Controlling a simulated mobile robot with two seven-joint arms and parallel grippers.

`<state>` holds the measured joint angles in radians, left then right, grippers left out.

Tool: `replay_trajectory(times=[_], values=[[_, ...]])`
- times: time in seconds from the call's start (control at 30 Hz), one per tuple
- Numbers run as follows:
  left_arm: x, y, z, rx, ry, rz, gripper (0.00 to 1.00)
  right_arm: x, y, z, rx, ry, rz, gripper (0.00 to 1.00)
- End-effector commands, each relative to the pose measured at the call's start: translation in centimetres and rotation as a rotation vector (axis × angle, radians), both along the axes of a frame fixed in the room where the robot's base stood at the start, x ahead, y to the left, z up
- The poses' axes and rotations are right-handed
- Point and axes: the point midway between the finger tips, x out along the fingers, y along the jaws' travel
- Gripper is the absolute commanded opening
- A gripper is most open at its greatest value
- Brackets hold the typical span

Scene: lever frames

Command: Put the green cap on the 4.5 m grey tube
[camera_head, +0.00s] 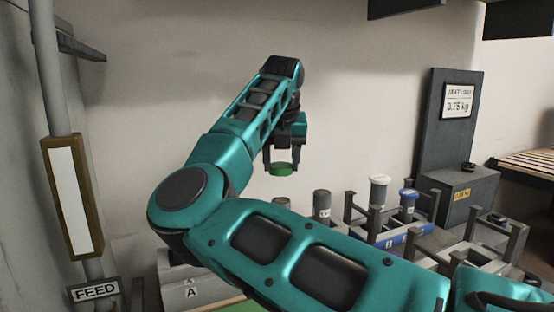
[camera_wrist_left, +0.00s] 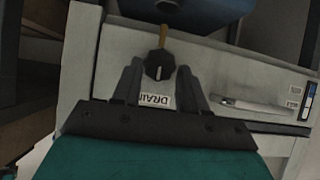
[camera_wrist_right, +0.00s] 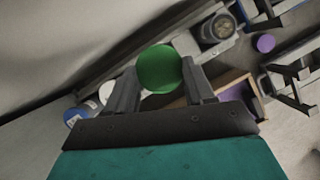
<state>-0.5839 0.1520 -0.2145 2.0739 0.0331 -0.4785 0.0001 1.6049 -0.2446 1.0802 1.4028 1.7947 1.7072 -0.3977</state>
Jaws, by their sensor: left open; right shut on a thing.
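My right gripper (camera_head: 282,163) is shut on the green cap (camera_head: 281,170) and holds it in the air, left of the tube tops. In the right wrist view the cap (camera_wrist_right: 160,68) sits between the two fingertips. A grey-topped tube (camera_head: 322,203) stands below and to the right of the cap. Another grey tube (camera_head: 282,208) is partly hidden behind my arm. I cannot read a length on either tube. My left gripper (camera_wrist_left: 160,78) is open and empty, its fingers on either side of a black knob above a DRAIN label; I cannot tell if they touch it.
A white-capped tube (camera_head: 379,192) and a blue-capped tube (camera_head: 408,204) stand in grey racks to the right. A dark scale-like post (camera_head: 434,140) stands behind them. A purple round piece (camera_wrist_right: 265,43) lies in the right wrist view. Clear wall backs the gripper.

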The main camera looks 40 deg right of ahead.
Motion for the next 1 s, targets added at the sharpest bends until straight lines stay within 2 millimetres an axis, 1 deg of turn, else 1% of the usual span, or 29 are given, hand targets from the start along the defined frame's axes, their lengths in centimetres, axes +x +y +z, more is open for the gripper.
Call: replay_trajectory(times=[0.17, 0.63, 0.8, 1.0], values=[[-0.5, 0.0, -1.2, 0.000, 0.012, -0.001, 0.43, 0.0, 0.0, -1.0, 0.001, 0.001, 0.000, 0.25], [-0.6, 0.0, -4.7, 0.000, 0.017, -0.001, 0.43, 0.0, 0.0, -5.4, -0.001, 0.000, 0.002, 0.25], [-0.6, 0.0, -5.2, 0.001, 0.017, 0.000, 0.43, 0.0, 0.0, -6.1, 0.001, 0.001, 0.002, 0.25], [-0.6, 0.0, -5.1, 0.001, 0.016, 0.000, 0.43, 0.0, 0.0, -6.1, 0.001, 0.001, 0.002, 0.25]])
